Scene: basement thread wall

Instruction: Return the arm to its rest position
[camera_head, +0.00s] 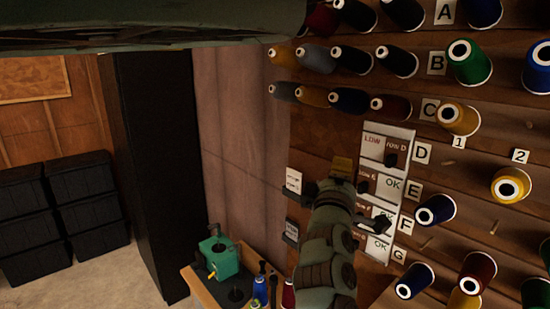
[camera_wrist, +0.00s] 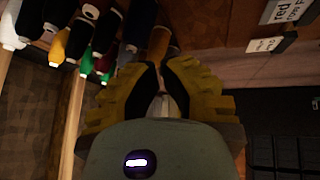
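My arm, olive green, rises from the bottom centre in the head view in front of the thread wall. My gripper (camera_head: 342,168) is at its far end, mostly hidden by the wrist, with a little yellow showing. In the wrist view my gripper (camera_wrist: 162,66) has yellow ribbed fingers with dark inner pads. Their tips come together, and I see no object held between them. A pale patch shows in the gap nearer the palm; I cannot tell what it is. A brown spool (camera_wrist: 158,45) appears just beyond the fingertips.
Spools on pegs fill the wooden wall, including a green one (camera_head: 469,62). A white label panel (camera_head: 372,148) is beside my gripper. A workbench (camera_head: 200,288) with a green device (camera_head: 218,258) stands below. A black cabinet (camera_head: 158,165) and stacked black bins (camera_head: 78,185) stand left.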

